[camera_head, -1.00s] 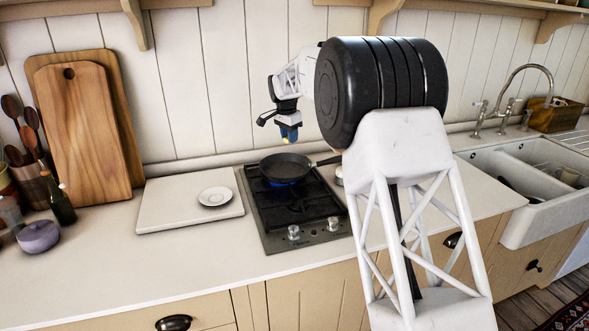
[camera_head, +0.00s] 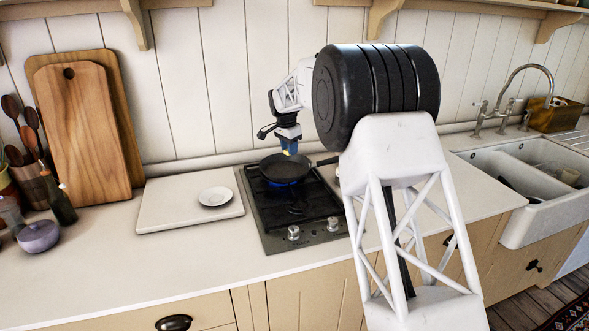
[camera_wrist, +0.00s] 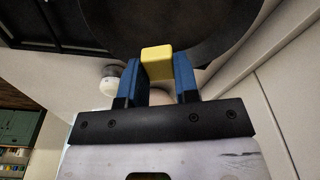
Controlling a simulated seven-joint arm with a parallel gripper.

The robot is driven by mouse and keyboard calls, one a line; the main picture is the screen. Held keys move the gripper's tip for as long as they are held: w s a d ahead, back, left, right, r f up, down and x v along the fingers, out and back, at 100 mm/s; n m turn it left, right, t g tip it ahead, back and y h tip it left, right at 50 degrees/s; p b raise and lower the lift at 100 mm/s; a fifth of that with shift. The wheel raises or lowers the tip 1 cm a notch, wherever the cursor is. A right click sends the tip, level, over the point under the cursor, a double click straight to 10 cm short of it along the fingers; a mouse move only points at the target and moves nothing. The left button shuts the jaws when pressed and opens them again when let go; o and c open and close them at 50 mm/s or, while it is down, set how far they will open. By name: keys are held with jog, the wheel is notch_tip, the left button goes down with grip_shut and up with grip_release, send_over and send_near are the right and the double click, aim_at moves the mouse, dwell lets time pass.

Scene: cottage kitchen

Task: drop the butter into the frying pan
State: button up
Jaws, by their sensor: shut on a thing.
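My gripper (camera_head: 289,147) is above the frying pan (camera_head: 280,173), close over its far part. It also shows in the wrist view (camera_wrist: 158,80), where its two blue fingers are shut on the butter (camera_wrist: 157,61), a yellow block. In the head view only a small bit of yellow shows between the fingers. The dark frying pan stands on the back burner of the hob, over a blue flame. Its dark inside also shows in the wrist view (camera_wrist: 175,25), beyond the butter.
The hob (camera_head: 315,225) has knobs at its front. Left of it a white saucer (camera_head: 215,196) lies on a pale board (camera_head: 165,210). Cutting boards (camera_head: 90,125) lean on the wall. The pan's handle points right, towards my arm. The sink (camera_head: 525,185) is at right.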

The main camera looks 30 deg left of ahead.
jog(key=shift+f, duration=0.65)
jog(key=o, duration=0.7)
jog(key=shift+c, duration=0.2)
jog(key=shift+s+a+r, duration=0.1)
jog(key=shift+s+r, duration=0.05)
jog(key=shift+r, duration=1.15)
jog(key=shift+s+a+r, duration=0.1)
jog(key=shift+s+r, duration=0.05)
jog(key=shift+r, duration=1.1)
jog(key=shift+s+r, duration=0.15)
jog(key=shift+r, duration=1.15)
